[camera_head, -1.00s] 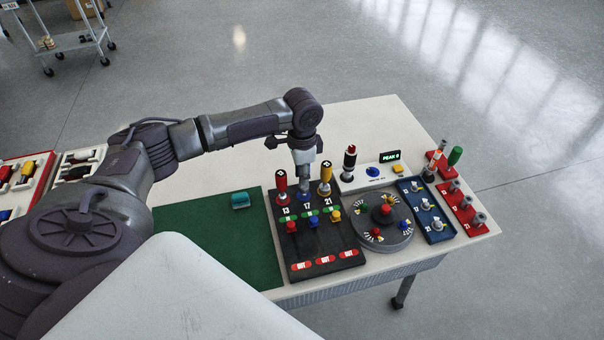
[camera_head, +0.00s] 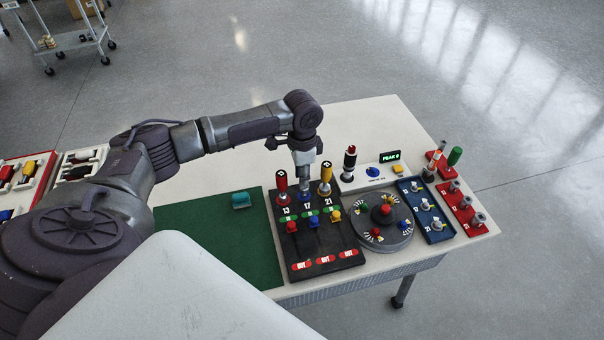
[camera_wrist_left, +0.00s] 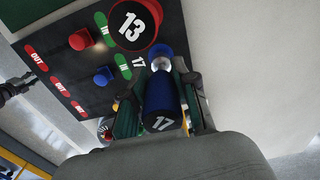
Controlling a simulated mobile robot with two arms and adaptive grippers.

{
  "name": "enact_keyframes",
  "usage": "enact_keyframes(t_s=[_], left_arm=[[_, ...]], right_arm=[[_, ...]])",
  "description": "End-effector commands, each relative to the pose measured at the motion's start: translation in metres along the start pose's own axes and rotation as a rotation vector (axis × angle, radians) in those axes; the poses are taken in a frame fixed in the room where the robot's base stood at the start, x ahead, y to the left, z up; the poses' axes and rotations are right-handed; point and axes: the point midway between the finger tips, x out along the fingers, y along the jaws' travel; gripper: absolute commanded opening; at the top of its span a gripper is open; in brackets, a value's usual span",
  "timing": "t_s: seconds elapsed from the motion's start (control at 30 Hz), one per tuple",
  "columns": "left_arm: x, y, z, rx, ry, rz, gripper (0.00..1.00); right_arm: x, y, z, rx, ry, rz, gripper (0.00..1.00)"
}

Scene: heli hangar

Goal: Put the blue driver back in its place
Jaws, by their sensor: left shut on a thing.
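The blue driver (camera_wrist_left: 161,98), marked 17 on its end, is between the fingers of my left gripper (camera_wrist_left: 163,105) in the left wrist view. My left gripper (camera_head: 305,183) is shut on it, pointing down over the middle position of the black board (camera_head: 322,242), marked 17. In the head view the gripper mostly hides the driver. The red driver (camera_head: 281,184) stands upright to the left at 13, and the yellow driver (camera_head: 325,178) stands to the right at 21. Whether the blue driver's lower end is fully seated I cannot tell. My right gripper is not in view.
A green mat (camera_head: 222,250) with a teal block (camera_head: 241,200) lies left of the board. A round grey dial (camera_head: 378,222), a blue tray (camera_head: 426,210) and a red rack (camera_head: 462,208) stand to the right. A white box (camera_head: 372,174) is behind. The table's back left is clear.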

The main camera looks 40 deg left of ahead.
Motion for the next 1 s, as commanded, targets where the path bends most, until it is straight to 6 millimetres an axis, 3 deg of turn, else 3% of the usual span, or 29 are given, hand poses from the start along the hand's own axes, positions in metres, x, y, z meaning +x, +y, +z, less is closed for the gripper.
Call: enact_keyframes(t_s=[1.0], left_arm=[[0.015,0.000,-0.001,0.000,0.001,0.000,0.00]], right_arm=[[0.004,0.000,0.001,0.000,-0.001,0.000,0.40]])
